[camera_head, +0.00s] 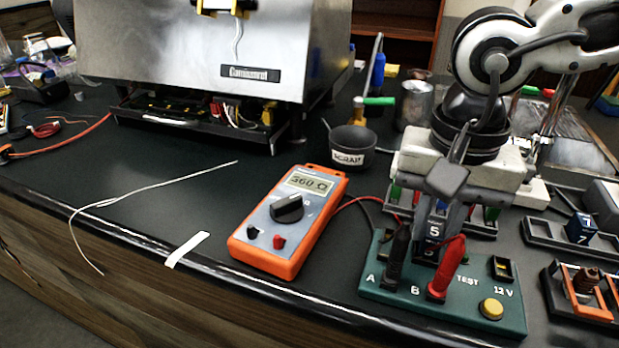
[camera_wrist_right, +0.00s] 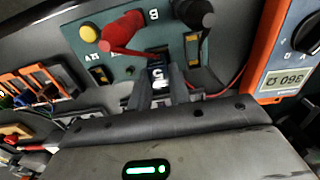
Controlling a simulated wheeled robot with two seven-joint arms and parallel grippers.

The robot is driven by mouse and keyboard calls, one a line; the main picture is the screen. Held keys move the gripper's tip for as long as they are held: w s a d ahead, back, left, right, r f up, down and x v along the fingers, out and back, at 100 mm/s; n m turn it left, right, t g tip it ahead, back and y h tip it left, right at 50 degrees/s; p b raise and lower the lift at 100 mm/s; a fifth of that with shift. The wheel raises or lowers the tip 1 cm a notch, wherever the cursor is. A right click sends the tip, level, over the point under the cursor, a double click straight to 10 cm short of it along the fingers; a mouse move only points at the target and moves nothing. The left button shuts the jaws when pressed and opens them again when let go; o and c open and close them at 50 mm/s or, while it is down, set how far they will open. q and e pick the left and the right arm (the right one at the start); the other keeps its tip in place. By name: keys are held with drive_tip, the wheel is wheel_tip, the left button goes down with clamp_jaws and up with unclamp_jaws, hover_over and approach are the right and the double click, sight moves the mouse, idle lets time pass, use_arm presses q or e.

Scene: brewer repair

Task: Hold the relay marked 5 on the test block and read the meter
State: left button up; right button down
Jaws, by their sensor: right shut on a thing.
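The dark relay marked 5 (camera_head: 433,230) is upright at the green test block (camera_head: 470,312), just behind the black and red plugs at A and B. My right gripper (camera_head: 443,208) comes from above and is shut on it. In the right wrist view the relay (camera_wrist_right: 157,73) is between the two fingers (camera_wrist_right: 160,88). Its lower end is partly hidden by the plugs, so I cannot tell how firmly it sits on the block. The orange meter (camera_head: 290,222) lies left of the block; its display (camera_head: 309,183) appears to read 360 Ω.
A cup labelled SCRAP (camera_head: 350,147) stands behind the meter. A relay marked 7 (camera_head: 581,228) is in a tray on the right. A red lead (camera_head: 352,204) runs between meter and block. A white wire (camera_head: 150,187) and a white strip (camera_head: 187,249) lie left.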

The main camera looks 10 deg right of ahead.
drive_tip(key=shift+r+p, duration=1.5)
drive_tip(key=shift+r, duration=0.85)
